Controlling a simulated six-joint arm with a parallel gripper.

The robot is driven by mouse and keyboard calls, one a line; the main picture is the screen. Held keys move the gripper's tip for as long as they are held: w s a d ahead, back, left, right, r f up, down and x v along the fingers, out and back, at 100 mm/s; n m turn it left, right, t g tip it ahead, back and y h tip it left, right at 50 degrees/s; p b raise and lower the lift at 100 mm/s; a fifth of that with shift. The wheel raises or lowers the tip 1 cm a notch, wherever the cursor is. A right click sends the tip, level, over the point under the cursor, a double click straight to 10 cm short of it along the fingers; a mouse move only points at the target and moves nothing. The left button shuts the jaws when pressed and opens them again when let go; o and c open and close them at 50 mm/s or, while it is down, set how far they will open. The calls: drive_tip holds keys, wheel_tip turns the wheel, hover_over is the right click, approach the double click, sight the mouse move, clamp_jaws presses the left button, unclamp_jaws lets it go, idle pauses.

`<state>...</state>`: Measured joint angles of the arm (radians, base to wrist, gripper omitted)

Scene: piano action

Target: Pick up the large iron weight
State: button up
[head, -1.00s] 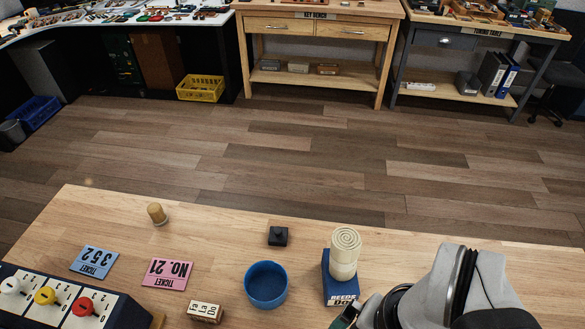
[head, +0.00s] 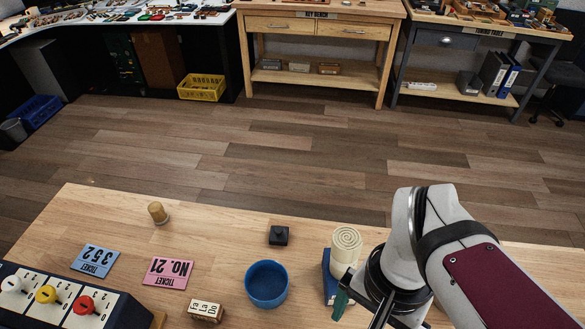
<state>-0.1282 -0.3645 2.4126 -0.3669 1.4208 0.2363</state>
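A small dark block with a knob on top (head: 278,235), which looks like an iron weight, stands on the wooden bench right of centre in the head view. No other weight shows to compare its size. My gripper (head: 343,301) is at the lower right, to the right of and nearer than the dark block, apart from it. A green fingertip shows beside the blue box; the rest of the fingers is partly hidden by my wrist and the frame edge, so its opening is unclear.
A cream cylinder (head: 346,245) stands by a blue box (head: 328,277), close to my gripper. A blue bowl (head: 266,284) sits in front of the dark block. Tickets (head: 168,272), a wooden peg (head: 158,213), a lettered block (head: 206,311) and a switch box (head: 60,300) lie left.

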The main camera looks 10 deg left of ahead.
drive_tip(key=w+a+f+m+t+h, duration=0.1)
drive_tip(key=w+a+f+h, duration=0.1)
drive_tip(key=w+a+h, duration=0.4)
drive_tip(key=w+a+f+m+h, duration=0.1)
drive_tip(key=w+a+f, duration=0.15)
drive_tip(key=w, duration=0.65)
drive_tip(key=m+t+h, duration=0.1)
drive_tip(key=t+h, duration=0.1)
drive_tip(key=t, duration=0.7)
approach(275, 233)
drive_tip(key=x, duration=1.1)
drive_tip(key=shift+w+f, duration=0.2)
drive_tip(key=shift+f, duration=0.05)
clamp_jaws()
